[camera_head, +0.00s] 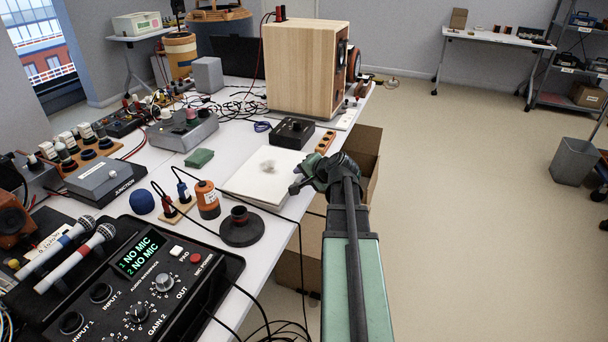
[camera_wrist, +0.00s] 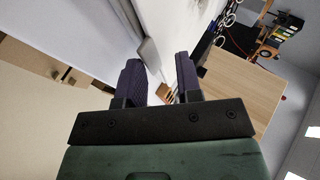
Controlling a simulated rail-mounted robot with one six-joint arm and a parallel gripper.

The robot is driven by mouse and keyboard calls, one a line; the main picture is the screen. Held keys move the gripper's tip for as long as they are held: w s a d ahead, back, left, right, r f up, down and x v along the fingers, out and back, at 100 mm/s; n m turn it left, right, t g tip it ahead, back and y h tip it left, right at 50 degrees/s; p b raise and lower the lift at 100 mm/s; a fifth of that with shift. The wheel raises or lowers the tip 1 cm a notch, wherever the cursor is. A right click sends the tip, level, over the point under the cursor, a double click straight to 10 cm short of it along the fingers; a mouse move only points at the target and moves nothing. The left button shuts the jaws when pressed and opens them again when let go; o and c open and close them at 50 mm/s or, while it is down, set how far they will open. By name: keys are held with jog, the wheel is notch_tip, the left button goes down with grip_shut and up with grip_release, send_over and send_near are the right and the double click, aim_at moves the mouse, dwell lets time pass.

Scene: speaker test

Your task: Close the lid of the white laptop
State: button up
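A flat white slab, which looks like the white laptop (camera_head: 248,185), lies on the table near its right edge in the head view. Its top is pale with a grey smudge; no keyboard or screen shows, and I cannot tell whether the lid is fully shut. My gripper (camera_head: 299,181) is beside its right side, close to the table edge. In the wrist view the two dark fingers of my gripper (camera_wrist: 159,70) stand apart with nothing clearly held between them. A pale panel runs beyond the fingertips there; I cannot tell whether they touch it.
A wooden speaker box (camera_head: 302,65) and a black box with a knob (camera_head: 292,132) stand behind the slab. A black round stand (camera_head: 240,230) and an orange bottle (camera_head: 207,198) are in front. Cardboard boxes (camera_head: 363,150) are below the table edge.

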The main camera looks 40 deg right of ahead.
jog(key=p+v, duration=0.6)
jog(key=v, duration=0.4)
jog(key=shift+s+r, duration=0.2)
jog(key=shift+s, duration=0.15)
jog(key=a+r+n+g+p, duration=0.2)
jog(key=a+n+p, duration=0.3)
jog(key=a, duration=0.7)
jog(key=a+r+n+g+p, duration=0.2)
jog(key=a+n+g+p, duration=0.2)
jog(key=a, duration=0.8)
jog(key=s+a+r+n+g+p, duration=0.1)
jog(key=a+r+n+g+p, duration=0.2)
jog(key=a, duration=0.9)
jog(key=n+g+p, duration=0.2)
jog(key=shift+n+p, duration=0.35)
jog(key=shift+n, duration=0.05)
jog(key=shift+s, duration=0.1)
